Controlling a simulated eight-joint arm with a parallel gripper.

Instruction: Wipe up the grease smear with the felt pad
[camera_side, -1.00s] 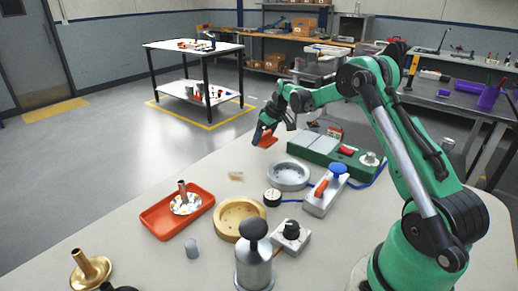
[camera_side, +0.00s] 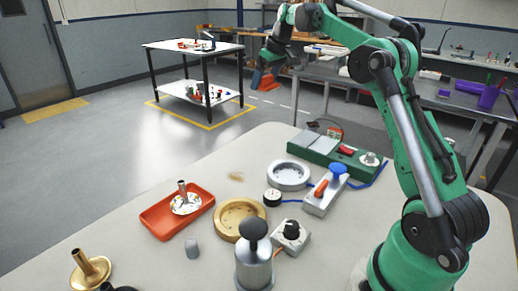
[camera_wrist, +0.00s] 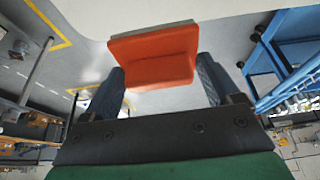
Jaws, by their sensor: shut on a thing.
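My gripper (camera_side: 266,68) is raised well above the bench, at the far side of the work in the side view. It is shut on the orange felt pad (camera_side: 267,80), which has a thin grey layer along one edge in the wrist view (camera_wrist: 155,50). The blue-grey fingers press on either side of the pad. The grease smear (camera_side: 236,176) is a small tan-brown patch on the bench top, left of the grey ring housing. The pad is far above the smear and touches nothing below.
A green device (camera_side: 325,150) and a switch box (camera_side: 323,197) stand right.

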